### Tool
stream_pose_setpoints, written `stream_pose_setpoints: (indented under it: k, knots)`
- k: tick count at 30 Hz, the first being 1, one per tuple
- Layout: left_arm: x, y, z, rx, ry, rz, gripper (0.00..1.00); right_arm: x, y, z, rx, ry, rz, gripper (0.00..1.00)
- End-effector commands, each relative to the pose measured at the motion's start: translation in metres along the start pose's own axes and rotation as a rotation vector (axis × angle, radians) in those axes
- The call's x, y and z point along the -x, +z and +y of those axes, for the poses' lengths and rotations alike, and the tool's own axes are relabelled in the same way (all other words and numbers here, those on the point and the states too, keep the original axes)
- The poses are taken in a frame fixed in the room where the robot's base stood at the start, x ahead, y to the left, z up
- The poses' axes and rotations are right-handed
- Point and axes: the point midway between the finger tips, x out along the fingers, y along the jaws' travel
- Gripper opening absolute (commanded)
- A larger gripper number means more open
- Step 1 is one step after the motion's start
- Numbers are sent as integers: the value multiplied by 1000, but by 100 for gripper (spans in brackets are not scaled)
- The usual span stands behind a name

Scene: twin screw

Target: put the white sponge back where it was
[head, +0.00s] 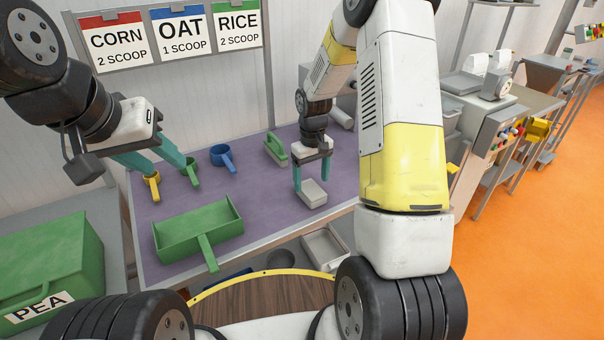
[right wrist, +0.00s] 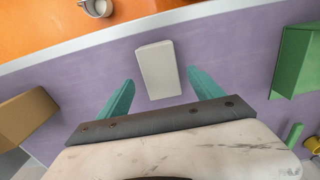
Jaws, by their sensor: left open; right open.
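The white sponge (head: 313,193) lies on the purple table top (head: 260,205), close to its front edge. In the right wrist view the sponge (right wrist: 158,69) is a pale block between and just beyond the fingertips. My right gripper (head: 311,186) is open with teal fingers over the sponge's near end; I cannot tell whether they touch it. It also shows in the right wrist view (right wrist: 158,90). My left gripper (head: 172,170) is open at the left of the table, by the yellow scoop (head: 152,186) and the small green scoop (head: 190,172).
A large green scoop-like tray (head: 200,228) lies at the front left. A blue scoop (head: 222,156) and a green-handled brush (head: 275,150) stand at the back. A green PEA bin (head: 50,265) is at the left. A tan block (right wrist: 25,117) shows in the right wrist view.

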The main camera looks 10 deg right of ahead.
Motion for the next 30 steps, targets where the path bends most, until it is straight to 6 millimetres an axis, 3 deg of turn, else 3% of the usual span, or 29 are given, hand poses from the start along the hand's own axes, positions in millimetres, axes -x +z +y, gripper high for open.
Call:
stream_pose_setpoints:
  k: [6,14,17,23,30]
  knots:
    - [0,0,0,0,0,0,42,47,-1,0,0,1,4,76]
    - [0,0,0,0,0,0,42,75,1,-1,-3,0,5,76]
    - [0,0,0,0,0,0,42,96,8,-3,-17,3,33,76]
    - [0,0,0,0,0,0,42,172,49,-22,-84,7,160,76]
    - [0,0,0,0,0,0,42,241,123,-55,-177,-15,338,76]
